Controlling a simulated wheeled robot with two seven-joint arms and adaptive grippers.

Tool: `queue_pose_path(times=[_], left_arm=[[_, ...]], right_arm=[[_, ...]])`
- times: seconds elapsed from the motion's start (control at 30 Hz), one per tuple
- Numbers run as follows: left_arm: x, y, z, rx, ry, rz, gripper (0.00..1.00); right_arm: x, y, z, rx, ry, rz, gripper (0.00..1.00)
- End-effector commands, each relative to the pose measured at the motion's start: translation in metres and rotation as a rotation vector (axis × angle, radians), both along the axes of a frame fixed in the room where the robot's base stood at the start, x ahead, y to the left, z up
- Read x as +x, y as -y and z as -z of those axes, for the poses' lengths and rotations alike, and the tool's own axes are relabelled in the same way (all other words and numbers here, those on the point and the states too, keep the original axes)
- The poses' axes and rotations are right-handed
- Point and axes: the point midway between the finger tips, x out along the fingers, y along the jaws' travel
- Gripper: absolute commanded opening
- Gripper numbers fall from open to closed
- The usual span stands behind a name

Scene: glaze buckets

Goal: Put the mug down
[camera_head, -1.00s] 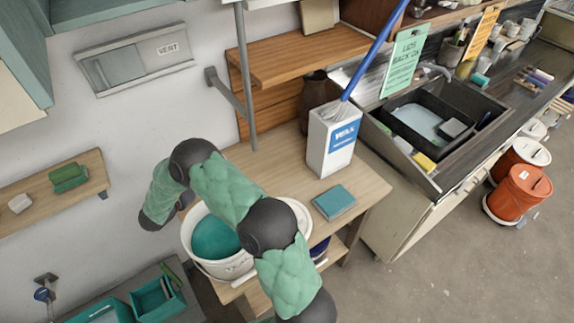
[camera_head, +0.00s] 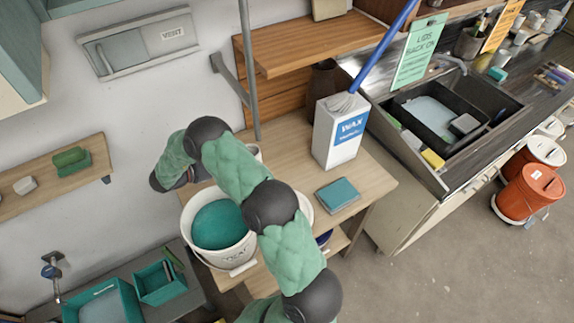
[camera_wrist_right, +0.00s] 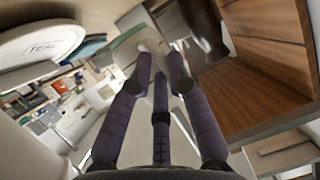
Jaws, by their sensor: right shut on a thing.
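In the right wrist view my right gripper (camera_wrist_right: 160,75) has its purple fingers closed around a pale, blurred thing, taken as the mug (camera_wrist_right: 150,46); its shape is mostly hidden by the fingers. In the head view my green-sleeved arm bends over the wooden table (camera_head: 285,150), and its links hide the gripper. A small pale rim (camera_head: 254,151) shows just past the arm, near the table's wall side; it looks like part of the mug. I cannot tell whether it touches the table. My left gripper is not in view.
A white bucket of teal glaze (camera_head: 220,224) stands close beside the arm.

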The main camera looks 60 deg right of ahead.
Motion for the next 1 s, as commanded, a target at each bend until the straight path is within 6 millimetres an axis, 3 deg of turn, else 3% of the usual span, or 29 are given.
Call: queue_pose_path(times=[0.03,0.3,0.6,0.8,1.0], left_arm=[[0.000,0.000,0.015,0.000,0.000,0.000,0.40],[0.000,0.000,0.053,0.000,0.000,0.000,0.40],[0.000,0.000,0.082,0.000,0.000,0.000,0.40],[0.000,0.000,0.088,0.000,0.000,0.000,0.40],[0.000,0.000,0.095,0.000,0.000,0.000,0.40]], right_arm=[[-0.008,0.008,0.000,-0.004,0.007,0.025,0.00],[-0.059,0.040,-0.021,-0.015,0.028,0.151,0.00],[-0.108,0.058,-0.036,-0.023,0.043,0.254,0.00],[-0.118,0.063,-0.039,-0.023,0.046,0.279,0.00],[-0.100,0.089,-0.024,-0.023,0.044,0.283,0.00]])
